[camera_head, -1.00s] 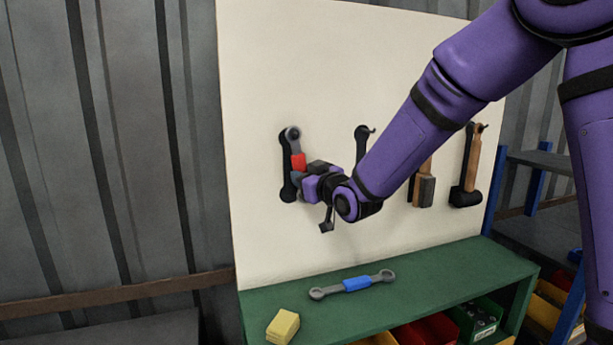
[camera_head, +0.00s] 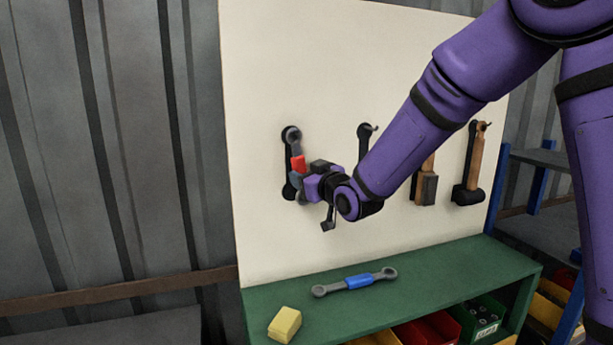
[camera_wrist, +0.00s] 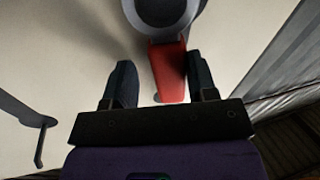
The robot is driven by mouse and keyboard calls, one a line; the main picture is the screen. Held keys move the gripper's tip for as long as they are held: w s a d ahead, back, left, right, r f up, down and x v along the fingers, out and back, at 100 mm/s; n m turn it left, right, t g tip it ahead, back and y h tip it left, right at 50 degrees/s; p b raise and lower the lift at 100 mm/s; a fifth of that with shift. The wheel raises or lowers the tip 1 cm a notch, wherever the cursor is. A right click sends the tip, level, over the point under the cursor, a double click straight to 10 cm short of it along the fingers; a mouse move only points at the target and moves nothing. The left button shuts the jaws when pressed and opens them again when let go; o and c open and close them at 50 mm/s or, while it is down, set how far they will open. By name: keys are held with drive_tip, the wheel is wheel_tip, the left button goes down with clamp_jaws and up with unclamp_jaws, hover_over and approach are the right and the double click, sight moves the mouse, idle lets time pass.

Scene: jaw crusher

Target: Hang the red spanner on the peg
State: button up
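The red spanner (camera_head: 298,163), with a grey ring end and a red grip, is upright and slightly tilted against the white board. Its upper ring lies over the top of a dark spanner outline (camera_head: 288,191); the peg there is hidden, so I cannot tell whether the ring is around it. My gripper (camera_head: 302,183) is at the spanner's lower part. In the wrist view, the fingers (camera_wrist: 161,85) stand apart on either side of the red grip (camera_wrist: 168,72). A gap shows on the left, and the right finger looks close to the grip.
The white board (camera_head: 300,60) holds another dark outline with a bare peg (camera_head: 373,127) and two hammers to the right. A blue spanner (camera_head: 357,282) and a yellow block (camera_head: 284,325) lie on the green bench (camera_head: 430,285). Coloured bins sit below it.

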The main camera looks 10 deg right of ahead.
drive_tip(key=shift+o, duration=0.3)
drive_tip(key=s+d+r+m+g+h, duration=0.15)
drive_tip(key=s+d+h, duration=0.25)
drive_tip(key=s+d, duration=0.5)
drive_tip(key=s+d+r+m+g+h, duration=0.1)
drive_tip(key=s+d+m+g+h, duration=0.2)
drive_tip(key=s+d, duration=0.6)
drive_tip(key=s+d+m+g, duration=0.1)
drive_tip(key=s+g, duration=0.2)
drive_tip(key=s, duration=0.8)
drive_tip(key=s+d+m+g+h, duration=0.1)
drive_tip(key=s+d+m+g, duration=0.1)
drive_tip(key=s, duration=0.8)
drive_tip(key=shift+s+f+g, duration=0.2)
drive_tip(key=shift+s+g, duration=0.15)
drive_tip(key=shift+g, duration=0.3)
